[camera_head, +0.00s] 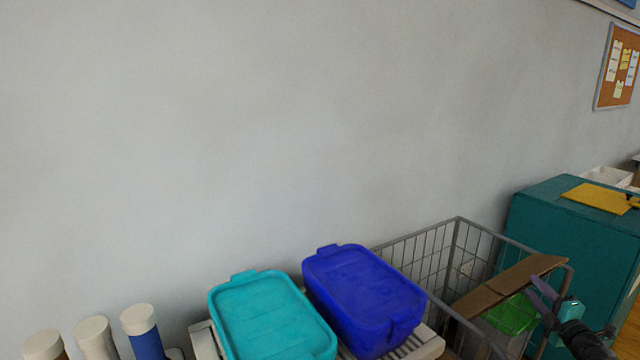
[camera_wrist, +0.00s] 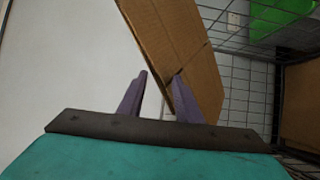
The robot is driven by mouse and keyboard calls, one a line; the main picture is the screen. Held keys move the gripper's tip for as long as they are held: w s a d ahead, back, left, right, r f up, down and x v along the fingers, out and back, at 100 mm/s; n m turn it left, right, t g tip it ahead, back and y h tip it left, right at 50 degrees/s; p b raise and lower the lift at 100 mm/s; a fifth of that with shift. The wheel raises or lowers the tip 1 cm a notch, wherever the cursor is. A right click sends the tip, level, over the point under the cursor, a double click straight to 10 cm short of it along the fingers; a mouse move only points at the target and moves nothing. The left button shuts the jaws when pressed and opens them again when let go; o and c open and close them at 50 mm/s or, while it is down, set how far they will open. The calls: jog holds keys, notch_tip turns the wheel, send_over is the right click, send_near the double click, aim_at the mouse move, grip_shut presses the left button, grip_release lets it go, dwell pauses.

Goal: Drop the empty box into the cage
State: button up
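The brown cardboard box (camera_head: 508,286) shows as a long strip of panels at the wire cage (camera_head: 458,222). It slants across the cage opening, its right end near the right rim. The rest of the box is hidden. My gripper (camera_head: 541,296) is at the cage's right side, close to the cardboard. In the wrist view, the two purple fingers (camera_wrist: 162,74) are apart with a gap between them. The cardboard (camera_wrist: 178,50) lies beyond the fingertips, its edge running through the gap. I cannot tell whether a finger touches it. Cage wires (camera_wrist: 245,80) show to the right.
A green-lidded bin (camera_head: 513,315) is visible under the cardboard. Blue (camera_head: 363,295) and teal (camera_head: 270,315) lidded bins stand left of the cage. A teal cabinet (camera_head: 545,220) with a yellow folder (camera_head: 597,197) stands behind it. Several capped bottles (camera_head: 140,320) are at lower left.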

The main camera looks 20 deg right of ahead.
jog(key=v, duration=0.7)
jog(key=shift+s+b, duration=0.25)
jog(key=shift+b, duration=0.15)
jog(key=shift+a+r, duration=0.1)
